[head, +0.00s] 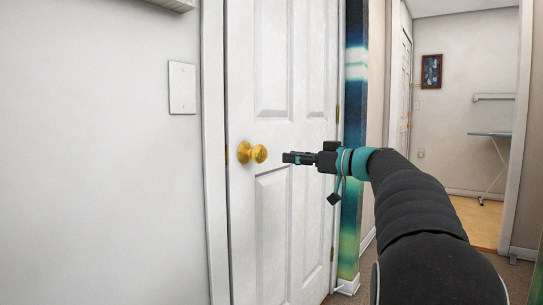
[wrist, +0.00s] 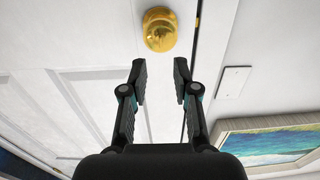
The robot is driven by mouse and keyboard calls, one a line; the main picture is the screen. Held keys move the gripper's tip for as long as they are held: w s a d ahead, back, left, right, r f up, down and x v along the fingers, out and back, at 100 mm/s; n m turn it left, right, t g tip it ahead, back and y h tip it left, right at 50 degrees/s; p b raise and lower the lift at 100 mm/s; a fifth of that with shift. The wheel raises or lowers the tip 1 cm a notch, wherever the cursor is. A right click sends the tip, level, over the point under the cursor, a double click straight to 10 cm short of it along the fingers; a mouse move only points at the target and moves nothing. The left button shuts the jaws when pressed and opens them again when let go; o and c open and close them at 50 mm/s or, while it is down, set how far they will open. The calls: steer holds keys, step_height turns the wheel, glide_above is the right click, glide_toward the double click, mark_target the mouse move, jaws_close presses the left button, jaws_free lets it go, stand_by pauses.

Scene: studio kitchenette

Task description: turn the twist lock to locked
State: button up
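A round brass door knob (head: 253,152) is mounted near the left edge of a white panel door (head: 285,80), which looks closed. The knob also shows at the top of the wrist view (wrist: 160,30). A twist lock cannot be made out apart from the knob; any detail on the knob's face is too small to tell. My gripper (head: 290,158) is to the right of the knob in the head view, pointing left, with a gap between. In the wrist view, my gripper (wrist: 160,78) has its two fingers apart, with nothing between them, and the knob is beyond the fingertips.
A white wall plate (head: 182,88) is on the wall left of the door frame. A framed seascape picture (wrist: 272,143) hangs at the lower right in the wrist view. Right of the door, an opening leads to a room with an ironing board (head: 495,134).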

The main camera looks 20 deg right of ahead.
mark_target(266, 155)
steer(key=x, duration=0.7)
steer(key=shift+p, duration=0.3)
steer(key=shift+w+a, duration=0.1)
jaws_close()
